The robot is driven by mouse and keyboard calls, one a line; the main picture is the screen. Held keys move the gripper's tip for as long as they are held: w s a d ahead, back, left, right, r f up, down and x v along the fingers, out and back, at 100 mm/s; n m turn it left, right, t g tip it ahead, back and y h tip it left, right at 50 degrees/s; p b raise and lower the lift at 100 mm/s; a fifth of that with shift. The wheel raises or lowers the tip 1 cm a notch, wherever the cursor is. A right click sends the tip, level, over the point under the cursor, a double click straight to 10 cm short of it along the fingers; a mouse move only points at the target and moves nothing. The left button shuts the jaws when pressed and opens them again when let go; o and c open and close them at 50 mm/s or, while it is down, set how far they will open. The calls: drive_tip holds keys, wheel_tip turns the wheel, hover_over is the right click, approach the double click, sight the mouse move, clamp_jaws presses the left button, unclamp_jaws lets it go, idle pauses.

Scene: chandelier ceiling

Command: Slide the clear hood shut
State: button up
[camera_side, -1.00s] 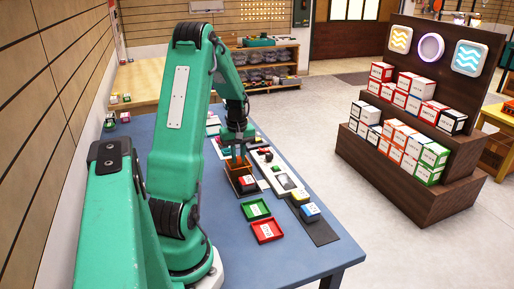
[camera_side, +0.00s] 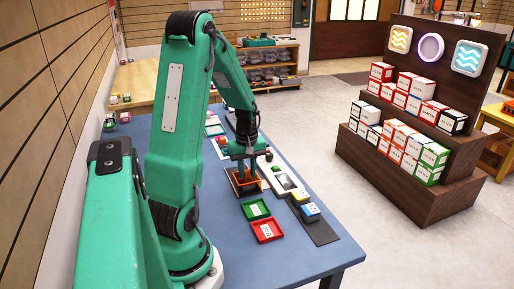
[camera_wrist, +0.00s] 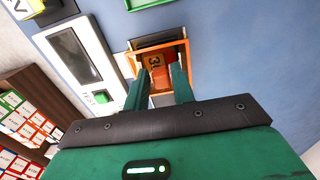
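An orange-brown box (camera_side: 237,190) stands on the blue table under my gripper (camera_side: 240,170). In the wrist view the box (camera_wrist: 186,50) shows an orange rim, a dark strip along its far side and a yellow-and-red item with a number inside. My gripper (camera_wrist: 160,88) has its two green fingers apart, at the near edge of the box. I see nothing clearly gripped between them; contact with the box cannot be told. A clear hood cannot be made out distinctly in either view.
A white panel with a grey window (camera_wrist: 75,55) lies beside the box. Green (camera_side: 256,210) and red (camera_side: 267,230) trays lie nearer the front.

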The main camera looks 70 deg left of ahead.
sight(247, 171)
drive_tip(key=shift+o, duration=1.1)
drive_tip(key=shift+a, duration=0.1)
drive_tip(key=shift+r, duration=3.9)
wheel_tip(247, 171, up, 5)
clamp_jaws()
